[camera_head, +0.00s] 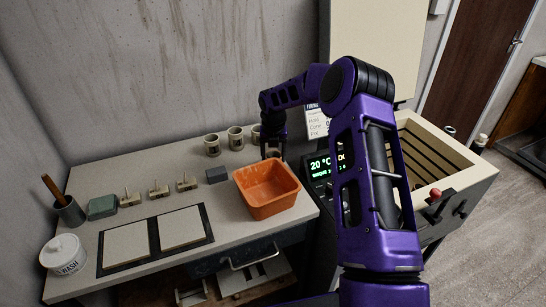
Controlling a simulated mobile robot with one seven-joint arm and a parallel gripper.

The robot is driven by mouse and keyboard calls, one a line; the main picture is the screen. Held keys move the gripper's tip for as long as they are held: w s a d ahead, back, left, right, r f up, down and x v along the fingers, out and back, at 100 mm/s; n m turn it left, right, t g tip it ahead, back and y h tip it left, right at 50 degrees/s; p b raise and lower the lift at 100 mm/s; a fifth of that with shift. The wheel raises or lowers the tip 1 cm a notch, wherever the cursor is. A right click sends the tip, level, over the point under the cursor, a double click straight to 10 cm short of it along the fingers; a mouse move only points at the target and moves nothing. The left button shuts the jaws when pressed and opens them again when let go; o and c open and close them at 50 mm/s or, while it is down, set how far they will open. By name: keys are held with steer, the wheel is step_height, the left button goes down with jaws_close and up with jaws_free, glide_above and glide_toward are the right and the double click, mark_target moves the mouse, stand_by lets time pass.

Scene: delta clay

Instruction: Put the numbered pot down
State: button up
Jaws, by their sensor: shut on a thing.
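My gripper (273,157) points down at the back right of the worktop, just behind the orange tub. It is shut on a small beige pot (273,151), which shows only partly between the fingers. Its number cannot be read, and I cannot tell whether its base touches the worktop.
The orange tub (268,208) stands close in front of my gripper. A grey block (216,175), small stamp-like pieces (158,189), two pale tiles (181,228) and a lidded white jar (63,254) are further left. A lit display (328,164) is at right. The back left worktop is clear.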

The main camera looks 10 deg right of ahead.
steer(key=shift+f, duration=0.1)
steer(key=shift+f, duration=0.15)
steer(key=o, duration=1.4)
steer(key=r, duration=0.4)
steer(key=s+r, duration=0.1)
steer(key=r, duration=0.7)
steer(key=shift+s+a+r+p, duration=0.1)
steer(key=shift+s+a+p, duration=0.1)
steer(key=shift+s+p, duration=0.2)
